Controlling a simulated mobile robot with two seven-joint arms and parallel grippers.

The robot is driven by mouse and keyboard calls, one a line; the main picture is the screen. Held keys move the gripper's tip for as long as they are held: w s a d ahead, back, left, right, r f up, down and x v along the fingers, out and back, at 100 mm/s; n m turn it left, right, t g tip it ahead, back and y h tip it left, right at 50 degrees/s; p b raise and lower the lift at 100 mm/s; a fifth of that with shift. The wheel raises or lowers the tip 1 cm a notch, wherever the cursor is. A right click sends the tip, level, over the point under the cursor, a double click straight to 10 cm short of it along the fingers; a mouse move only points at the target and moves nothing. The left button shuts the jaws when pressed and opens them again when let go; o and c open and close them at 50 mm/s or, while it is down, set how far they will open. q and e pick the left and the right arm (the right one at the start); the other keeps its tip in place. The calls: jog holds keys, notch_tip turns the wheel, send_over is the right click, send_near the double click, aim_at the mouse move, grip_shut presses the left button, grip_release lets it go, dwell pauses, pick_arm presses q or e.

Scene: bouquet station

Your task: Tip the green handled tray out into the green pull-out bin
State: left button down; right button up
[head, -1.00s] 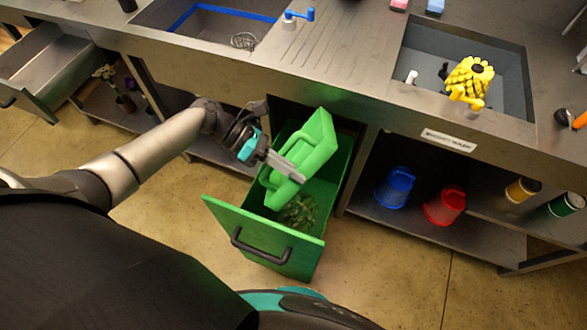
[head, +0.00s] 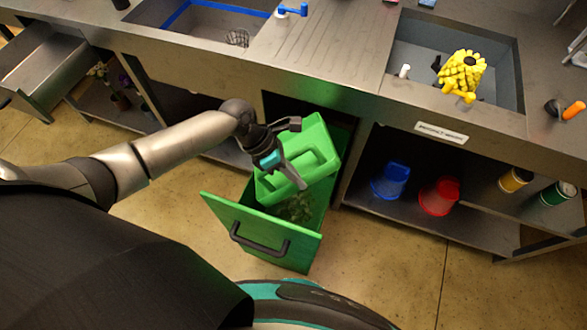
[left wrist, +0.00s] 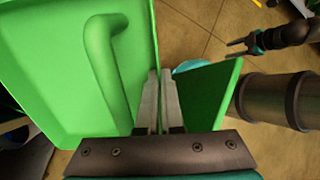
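The green handled tray (head: 316,139) is tilted over the green pull-out bin (head: 222,214), partly inside its opening. My left gripper (head: 298,182) is at the tray, its fingers close together. In the left wrist view the fingers (left wrist: 161,98) appear shut on the tray's edge, beside its raised handle (left wrist: 104,65); the exact contact is hidden. Dark green leafy trimmings (head: 297,208) lie in the bin below the tray. The bin stands pulled out, its black handle facing me. My right gripper (left wrist: 238,46) shows small in the left wrist view, open and empty.
A blue bucket (head: 390,181) and a red bucket (head: 440,196) stand on the lower shelf right of the bin. The steel counter (head: 330,60) overhangs the bin's back. An open drawer (head: 45,70) is at far left. Floor before the bin is clear.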

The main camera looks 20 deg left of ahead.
pick_arm(q)
jog(key=shift+d+y, duration=0.2)
jog(key=shift+y, duration=0.2)
jog(key=y+p, duration=0.1)
jog(key=p, duration=0.1)
jog(key=f+y+p, duration=0.1)
jog(key=y+p, duration=0.1)
jog(key=p, duration=0.1)
jog(key=shift+d+f, duration=0.2)
jog(key=shift+d, duration=0.05)
jog(key=shift+f+y+p, duration=0.2)
jog(key=shift+y+p, duration=0.1)
jog(key=shift+p, duration=0.25)
jog(key=shift+d+f+y+p, duration=0.1)
jog(key=shift+f+y+p, duration=0.35)
jog(key=shift+y, duration=0.15)
jog(key=shift+f+y, duration=0.45)
jog(key=shift+y, duration=0.25)
